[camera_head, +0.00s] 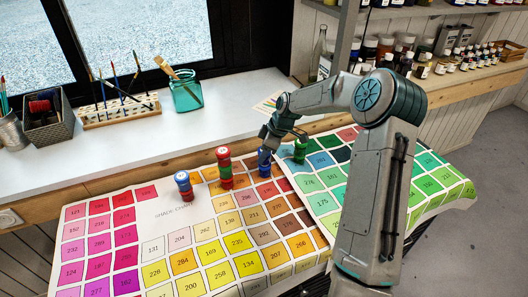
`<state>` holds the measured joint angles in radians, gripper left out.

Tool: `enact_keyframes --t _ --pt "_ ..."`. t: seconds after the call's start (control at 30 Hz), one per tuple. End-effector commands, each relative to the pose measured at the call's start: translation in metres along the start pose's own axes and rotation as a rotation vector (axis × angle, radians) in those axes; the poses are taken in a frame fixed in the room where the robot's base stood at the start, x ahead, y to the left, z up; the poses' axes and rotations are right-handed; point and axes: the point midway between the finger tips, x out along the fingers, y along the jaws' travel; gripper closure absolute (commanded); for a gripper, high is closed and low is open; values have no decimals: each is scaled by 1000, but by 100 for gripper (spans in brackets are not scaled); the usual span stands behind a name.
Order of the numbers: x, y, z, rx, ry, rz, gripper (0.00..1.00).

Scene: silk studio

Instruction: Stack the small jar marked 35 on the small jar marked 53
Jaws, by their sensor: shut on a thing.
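Small jars stand on the colour charts, and their marks are too small to read, so I cannot tell which is 35 or 53. My gripper (266,146) points down near the middle of the charts. It is shut on what looks like a blue jar (264,160); its fingers partly hide it, and I cannot tell whether it touches anything below. To its left is a red and green stack of jars (225,169). A green jar (300,151) stands just right of my gripper.
The shade charts (160,220) cover the front surface. Behind is a white sill (125,150) with a brush rack (118,112), a teal glass jar of brushes (187,95) and a dark basket (50,115). Paint bottles fill shelves (470,65) at right. The left chart has free room.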

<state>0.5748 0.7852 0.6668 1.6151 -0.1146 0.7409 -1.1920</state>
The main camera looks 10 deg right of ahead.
Motion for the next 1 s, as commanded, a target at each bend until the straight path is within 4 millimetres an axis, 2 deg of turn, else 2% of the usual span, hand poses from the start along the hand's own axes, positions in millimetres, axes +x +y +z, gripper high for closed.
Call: enact_keyframes --t 0.43,0.47,0.53,0.87,1.0 --pt "9 0 4 0 0 0 83" --pt "9 0 4 0 0 0 54" --pt "8 0 3 0 0 0 34" --pt "6 0 4 0 0 1 34" --pt "-9 1 4 -1 0 4 34"
